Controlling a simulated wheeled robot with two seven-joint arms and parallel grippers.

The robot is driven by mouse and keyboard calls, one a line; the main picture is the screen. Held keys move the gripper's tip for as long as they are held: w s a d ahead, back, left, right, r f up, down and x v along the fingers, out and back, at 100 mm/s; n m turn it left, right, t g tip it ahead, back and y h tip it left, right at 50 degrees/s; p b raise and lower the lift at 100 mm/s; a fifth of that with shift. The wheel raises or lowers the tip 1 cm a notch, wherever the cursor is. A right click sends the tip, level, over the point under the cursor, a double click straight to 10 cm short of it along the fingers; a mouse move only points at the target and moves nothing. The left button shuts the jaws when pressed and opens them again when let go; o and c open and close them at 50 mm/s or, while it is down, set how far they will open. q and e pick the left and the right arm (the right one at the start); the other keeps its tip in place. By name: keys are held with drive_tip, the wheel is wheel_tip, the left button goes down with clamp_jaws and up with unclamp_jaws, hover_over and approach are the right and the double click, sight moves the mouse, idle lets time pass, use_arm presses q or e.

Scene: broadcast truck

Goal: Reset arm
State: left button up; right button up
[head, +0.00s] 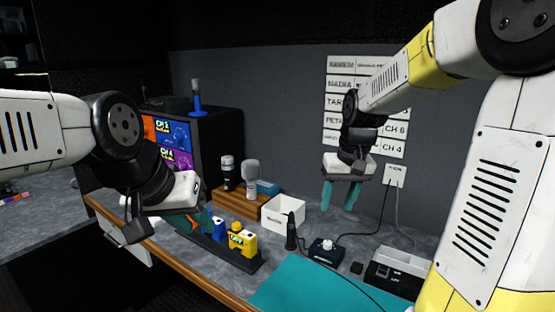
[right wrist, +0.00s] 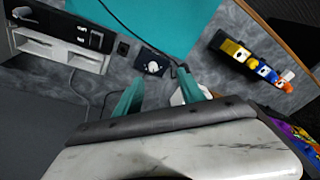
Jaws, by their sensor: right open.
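My right gripper (head: 339,200) hangs fingers down above the back of the counter, in front of the grey wall. Its two teal fingers are apart with nothing between them; they also show in the right wrist view (right wrist: 162,97). My left gripper (head: 190,215) is low at the left, over the counter's front edge, by a dark rack. Its own body hides most of its fingers, so I cannot tell how far they are apart.
A dark rack (head: 255,267) holds yellow and blue blocks. A white box (head: 283,214), a wooden stand (head: 238,203) with microphones, a black knob box (head: 326,251) with cables, and a black-and-white device (head: 398,270) stand around. A teal mat (head: 300,290) lies clear in front.

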drive_tip(key=s+r+t, duration=0.2)
drive_tip(key=s, duration=0.6)
drive_tip(key=s+a+r+t+y, duration=0.1)
drive_tip(key=s+r, duration=0.2)
drive_tip(key=s, duration=0.5)
drive_tip(key=shift+s+a+r+t, duration=0.25)
drive_tip(key=shift+s+r+t, duration=0.05)
drive_tip(key=shift+t, duration=0.1)
